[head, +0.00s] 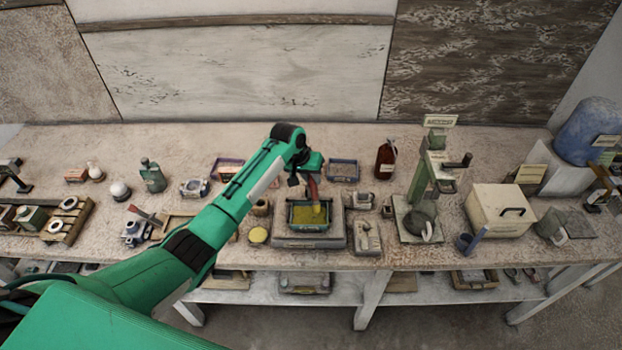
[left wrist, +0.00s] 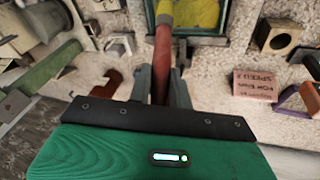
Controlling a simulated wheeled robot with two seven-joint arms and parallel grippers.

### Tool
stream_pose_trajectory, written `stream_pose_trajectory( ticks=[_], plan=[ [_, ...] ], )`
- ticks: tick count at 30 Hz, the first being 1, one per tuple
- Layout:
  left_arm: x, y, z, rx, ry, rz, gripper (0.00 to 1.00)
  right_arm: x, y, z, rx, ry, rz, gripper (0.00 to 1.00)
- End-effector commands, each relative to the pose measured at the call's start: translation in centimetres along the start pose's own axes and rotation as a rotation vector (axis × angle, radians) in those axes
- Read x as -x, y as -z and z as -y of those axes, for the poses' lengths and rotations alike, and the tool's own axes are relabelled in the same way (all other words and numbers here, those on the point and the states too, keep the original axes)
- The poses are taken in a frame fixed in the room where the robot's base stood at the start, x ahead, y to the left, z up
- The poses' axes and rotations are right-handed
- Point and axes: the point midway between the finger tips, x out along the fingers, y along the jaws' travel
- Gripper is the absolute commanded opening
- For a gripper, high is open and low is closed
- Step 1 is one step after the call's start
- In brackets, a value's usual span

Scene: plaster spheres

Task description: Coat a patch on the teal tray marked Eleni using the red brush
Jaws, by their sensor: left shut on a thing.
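The teal tray (head: 293,227), holding a yellow-green layer, stands on a grey block in the middle of the bench. No name on it can be read. The red brush (head: 313,187) reaches down over the tray, its yellowish head (head: 318,209) at or just above the layer; I cannot tell if it touches. My left gripper (head: 308,180) is above the tray, shut on the brush handle. In the left wrist view the red handle (left wrist: 162,60) runs up from between the fingers (left wrist: 160,85) to the tray (left wrist: 205,42). My right gripper is out of view.
A grey block (head: 310,241) bears the tray. A blue-rimmed tray (head: 343,170) and brown bottle (head: 386,158) stand behind. A green press-like stand (head: 424,185) and cream box (head: 500,210) are to the right. A yellow disc (head: 258,235) lies left of the block.

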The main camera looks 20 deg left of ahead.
Motion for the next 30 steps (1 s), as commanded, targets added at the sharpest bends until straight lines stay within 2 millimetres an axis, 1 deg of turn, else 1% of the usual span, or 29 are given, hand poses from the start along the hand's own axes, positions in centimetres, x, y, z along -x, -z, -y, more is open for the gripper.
stream_pose_trajectory(
  ticks=[1,4,15,19,25,30],
  plan=[
    [0.5,0.2,-0.1,-0.001,0.000,-0.002,0.00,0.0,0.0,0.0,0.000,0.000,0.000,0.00],
    [1.1,0.3,-0.3,0.000,0.000,-0.001,0.00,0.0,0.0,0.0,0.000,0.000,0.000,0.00],
    [1.4,0.4,-0.4,-0.001,0.000,0.000,0.00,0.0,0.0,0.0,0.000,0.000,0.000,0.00],
    [2.4,0.7,-0.6,-0.002,0.000,-0.002,0.00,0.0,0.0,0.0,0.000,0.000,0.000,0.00],
    [4.5,1.2,-1.2,-0.001,0.000,-0.001,0.00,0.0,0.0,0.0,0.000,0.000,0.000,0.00],
    [4.9,1.3,-1.3,0.000,0.000,0.000,0.00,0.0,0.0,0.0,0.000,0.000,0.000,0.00]
  ],
)
